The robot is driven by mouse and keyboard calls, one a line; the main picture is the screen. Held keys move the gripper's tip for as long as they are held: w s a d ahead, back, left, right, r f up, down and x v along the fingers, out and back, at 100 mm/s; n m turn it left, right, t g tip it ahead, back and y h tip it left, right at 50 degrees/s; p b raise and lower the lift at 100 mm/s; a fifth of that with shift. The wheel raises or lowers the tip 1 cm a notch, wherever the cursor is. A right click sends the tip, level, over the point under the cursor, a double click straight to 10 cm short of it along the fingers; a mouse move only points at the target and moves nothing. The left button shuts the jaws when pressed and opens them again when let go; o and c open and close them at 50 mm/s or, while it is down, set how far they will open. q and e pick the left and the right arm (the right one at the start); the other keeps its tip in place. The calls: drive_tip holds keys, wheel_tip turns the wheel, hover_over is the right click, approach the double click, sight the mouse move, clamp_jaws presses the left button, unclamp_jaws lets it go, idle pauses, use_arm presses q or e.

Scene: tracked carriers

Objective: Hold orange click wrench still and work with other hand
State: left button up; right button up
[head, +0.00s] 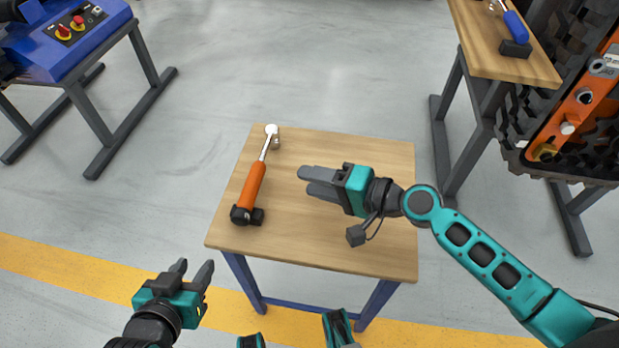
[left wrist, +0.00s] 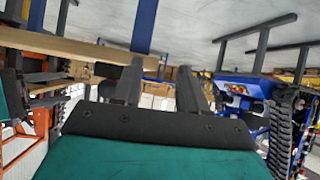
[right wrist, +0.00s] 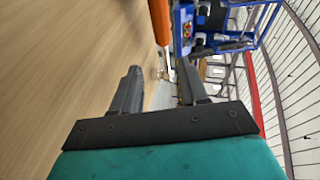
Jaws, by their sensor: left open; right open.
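The orange click wrench (head: 254,185) lies on the left part of a small wooden table (head: 340,246). Its silver head points to the far edge, and its handle end rests by a black holder (head: 247,215). My right gripper (head: 306,181) is open and empty over the middle of the table, to the right of the wrench and apart from it. In the right wrist view the orange handle (right wrist: 160,20) shows beyond the fingers. My left gripper (head: 192,270) is open and empty in front of the table's near left corner, away from the wrench.
A second wooden bench (head: 490,45) at the upper right carries a blue-handled tool (head: 516,27). A dark tracked carrier with an orange side (head: 580,100) stands at the right. A blue machine (head: 70,35) stands at the upper left.

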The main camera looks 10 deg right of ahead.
sight(265, 168)
drive_tip(key=shift+w, duration=0.35)
drive_tip(key=shift+r, duration=0.1)
use_arm(q)
wheel_tip(265, 168, up, 5)
drive_tip(key=s+d+n+t+h, duration=0.1)
drive_tip(key=d+n+h, duration=0.1)
drive_tip(key=n+h, duration=0.5)
drive_tip(key=shift+s+d+r+n, duration=0.15)
drive_tip(key=shift+s+n, duration=0.25)
drive_tip(key=shift+n, duration=2.1)
use_arm(e)
drive_tip(key=shift+a, duration=0.15)
drive_tip(key=x, duration=1.2)
drive_tip(key=shift+w+a, duration=0.2)
drive_tip(key=shift+a, duration=0.2)
